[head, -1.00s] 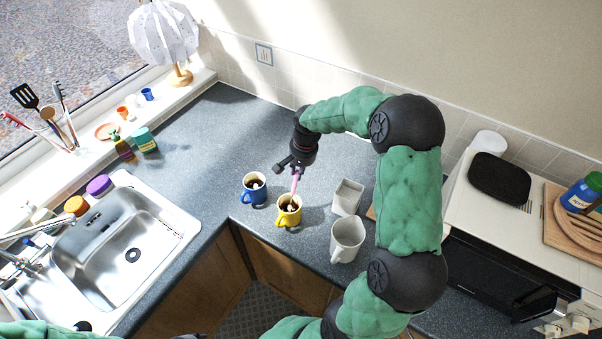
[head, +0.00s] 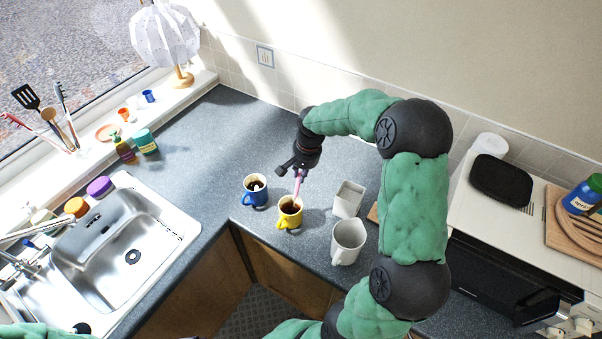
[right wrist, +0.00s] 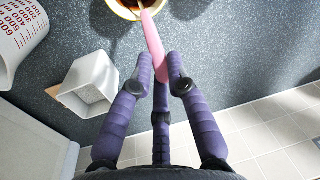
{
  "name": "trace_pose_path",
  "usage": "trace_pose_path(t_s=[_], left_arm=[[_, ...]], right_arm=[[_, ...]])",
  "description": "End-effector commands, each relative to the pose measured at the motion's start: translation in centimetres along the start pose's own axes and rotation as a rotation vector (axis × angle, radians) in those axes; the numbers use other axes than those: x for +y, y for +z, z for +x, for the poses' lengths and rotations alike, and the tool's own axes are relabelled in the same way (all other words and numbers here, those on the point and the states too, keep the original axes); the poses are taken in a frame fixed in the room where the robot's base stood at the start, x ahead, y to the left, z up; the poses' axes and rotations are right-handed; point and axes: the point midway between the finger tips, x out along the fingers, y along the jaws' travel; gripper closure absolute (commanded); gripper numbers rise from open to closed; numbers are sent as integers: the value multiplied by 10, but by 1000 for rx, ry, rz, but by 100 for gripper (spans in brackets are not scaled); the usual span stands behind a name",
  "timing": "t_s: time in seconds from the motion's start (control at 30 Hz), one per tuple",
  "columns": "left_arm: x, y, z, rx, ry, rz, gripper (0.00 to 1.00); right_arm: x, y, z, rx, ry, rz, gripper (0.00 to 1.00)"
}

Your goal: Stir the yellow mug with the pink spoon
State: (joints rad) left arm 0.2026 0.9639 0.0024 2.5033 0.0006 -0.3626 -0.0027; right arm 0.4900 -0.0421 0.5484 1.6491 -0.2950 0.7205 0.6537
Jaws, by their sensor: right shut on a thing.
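The yellow mug (head: 289,215) stands upright on the grey worktop with dark liquid in it. Its rim also shows at the top of the right wrist view (right wrist: 122,9). My right gripper (head: 299,171) is above the mug, shut on the pink spoon (head: 298,186). In the right wrist view the pink handle (right wrist: 154,45) runs from between the fingers (right wrist: 163,72) down to the mug. The spoon's lower end is inside the mug and hidden. Of my left arm only a green piece shows at the bottom left; its gripper is out of view.
A blue mug (head: 255,193) with dark contents stands just left of the yellow mug. A white square pot (head: 348,201) and a white measuring jug (head: 347,243) stand to the right. The sink (head: 125,245) is at left. The worktop behind the mugs is clear.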

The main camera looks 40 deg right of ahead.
Motion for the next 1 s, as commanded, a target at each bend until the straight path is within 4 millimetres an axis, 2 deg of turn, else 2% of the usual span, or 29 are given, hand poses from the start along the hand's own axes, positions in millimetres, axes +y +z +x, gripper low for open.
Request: trace_pose_path(t_s=[0.1, 1.0], left_arm=[[3, 0, -7, 0, 0, 0, 60], [15, 2, -43, 0, 0, 0, 60]], right_arm=[[-1, -4, -11, 2, 0, 1, 100], [-3, -28, -67, 1, 0, 1, 100]])
